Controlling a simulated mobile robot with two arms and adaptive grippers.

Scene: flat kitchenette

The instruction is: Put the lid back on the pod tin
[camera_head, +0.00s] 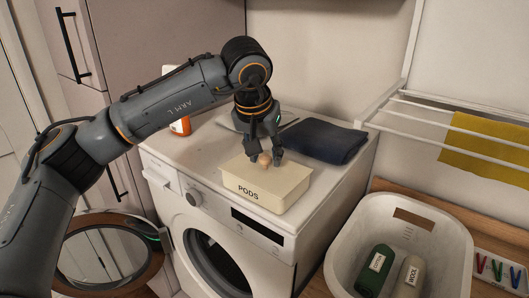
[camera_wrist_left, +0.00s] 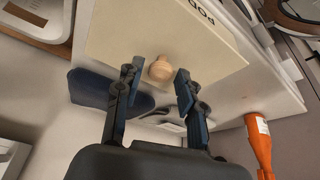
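The cream pod tin (camera_head: 246,190), lettered PODS, stands on top of the washing machine. Its cream lid (camera_head: 287,173) with a round wooden knob (camera_head: 264,159) lies across the top of the tin; I cannot tell whether it is fully seated. In the left wrist view the knob (camera_wrist_left: 160,69) stands between the two fingers on the lid (camera_wrist_left: 125,35). My left gripper (camera_head: 265,160) is low over the lid, pointing down. It also shows in the left wrist view (camera_wrist_left: 157,82), fingers apart with gaps beside the knob. My right gripper is out of view.
A folded dark blue cloth (camera_head: 322,140) lies behind the tin on the right. An orange bottle (camera_head: 181,126) stands at the back left. The washing machine (camera_head: 200,228) has its door (camera_head: 105,255) open.

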